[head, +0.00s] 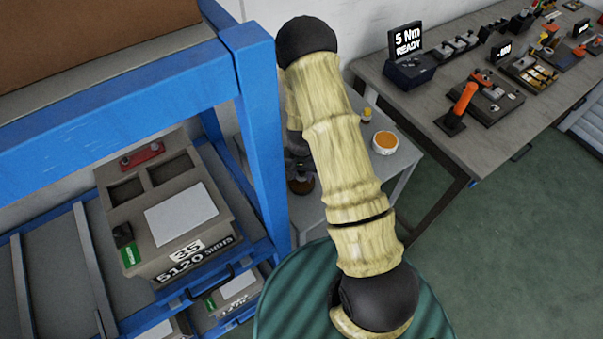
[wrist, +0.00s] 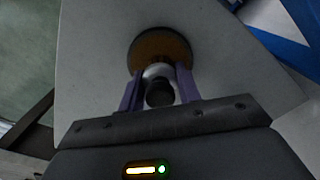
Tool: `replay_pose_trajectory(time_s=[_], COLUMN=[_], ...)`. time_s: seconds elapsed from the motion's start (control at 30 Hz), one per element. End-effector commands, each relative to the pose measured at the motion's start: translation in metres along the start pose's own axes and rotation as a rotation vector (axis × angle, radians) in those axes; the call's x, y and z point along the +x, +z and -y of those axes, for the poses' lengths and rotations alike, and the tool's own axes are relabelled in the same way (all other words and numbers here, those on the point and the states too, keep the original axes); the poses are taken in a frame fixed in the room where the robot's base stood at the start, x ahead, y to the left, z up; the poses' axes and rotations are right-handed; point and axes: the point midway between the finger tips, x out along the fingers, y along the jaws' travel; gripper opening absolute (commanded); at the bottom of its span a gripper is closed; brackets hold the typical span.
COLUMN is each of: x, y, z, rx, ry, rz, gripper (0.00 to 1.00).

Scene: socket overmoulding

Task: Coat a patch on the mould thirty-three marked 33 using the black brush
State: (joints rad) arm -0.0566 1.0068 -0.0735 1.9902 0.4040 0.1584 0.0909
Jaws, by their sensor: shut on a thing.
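My gripper (wrist: 158,88) has its two purple fingers on either side of a round tool (wrist: 160,48) with a black knob, a pale collar and a wide brown disc below. I cannot tell for sure that this is the black brush. The disc is over or on the pale side table. In the head view my arm hides most of the gripper; the tool's brown disc (head: 301,186) shows to its left. No mould marked 33 can be read. A grey mould marked 35 (head: 168,225) sits on the blue rack. Another mould (head: 238,292) below has an unreadable label.
A white-rimmed pot (head: 385,142) with orange content and a small yellow-topped item (head: 366,114) stand on the side table (head: 400,165). The blue rack post (head: 262,130) rises close left of my arm. A workbench (head: 480,130) with tools is at right.

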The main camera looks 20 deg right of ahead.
Motion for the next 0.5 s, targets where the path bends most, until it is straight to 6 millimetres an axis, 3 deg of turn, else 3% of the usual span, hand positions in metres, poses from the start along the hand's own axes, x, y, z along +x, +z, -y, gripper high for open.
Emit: replay_pose_trajectory(time_s=[0.5], x=[0.0053], y=[0.0007], z=[0.0016], rx=[-0.004], ry=[0.0], rz=[0.0], gripper=[0.11])
